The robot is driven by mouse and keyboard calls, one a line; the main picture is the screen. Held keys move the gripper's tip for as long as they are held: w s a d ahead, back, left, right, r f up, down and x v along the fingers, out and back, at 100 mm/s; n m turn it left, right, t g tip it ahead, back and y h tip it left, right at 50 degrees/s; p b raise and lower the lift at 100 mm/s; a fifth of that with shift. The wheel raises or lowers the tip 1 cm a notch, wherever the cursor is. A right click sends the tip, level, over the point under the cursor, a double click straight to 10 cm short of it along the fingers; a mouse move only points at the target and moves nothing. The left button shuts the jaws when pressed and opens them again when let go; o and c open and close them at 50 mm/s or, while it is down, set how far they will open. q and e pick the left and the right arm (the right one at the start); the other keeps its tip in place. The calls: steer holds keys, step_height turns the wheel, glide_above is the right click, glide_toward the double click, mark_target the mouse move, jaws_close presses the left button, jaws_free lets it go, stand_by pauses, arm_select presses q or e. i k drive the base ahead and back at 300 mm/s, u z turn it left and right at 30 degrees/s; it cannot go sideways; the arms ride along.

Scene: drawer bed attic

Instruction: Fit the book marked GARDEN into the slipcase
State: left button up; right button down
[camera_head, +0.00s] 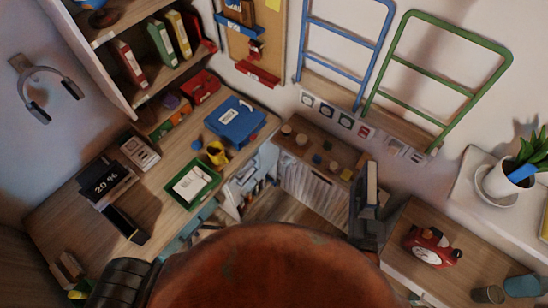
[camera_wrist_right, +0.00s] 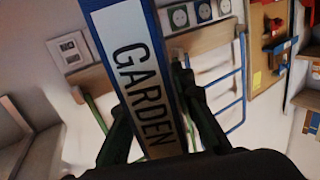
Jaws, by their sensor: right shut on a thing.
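The book marked GARDEN (camera_wrist_right: 140,75) is blue with a white label and fills the middle of the right wrist view. In the head view the book (camera_head: 371,182) shows as a narrow upright shape. My right gripper (camera_head: 367,208) is shut on it, with dark fingers on both sides of the book in the wrist view (camera_wrist_right: 160,135). The book is held in the air, apart from the furniture. A dark box-like thing (camera_head: 126,223) lies on the left desk; I cannot tell whether it is the slipcase.
The wooden desk (camera_head: 75,205) at left holds a green tray (camera_head: 193,184), a blue case (camera_head: 234,121) and a black "20 %" sign (camera_head: 106,182). A red clock-like object (camera_head: 431,246) stands on the right table. Blue (camera_head: 345,45) and green (camera_head: 440,75) rails line the back wall.

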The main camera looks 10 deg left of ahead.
mark_target(124, 224)
steer(key=z, duration=1)
steer(key=k, duration=1.7)
steer(key=u, duration=2.45)
steer(key=i, duration=0.5)
steer(key=z, duration=0.05)
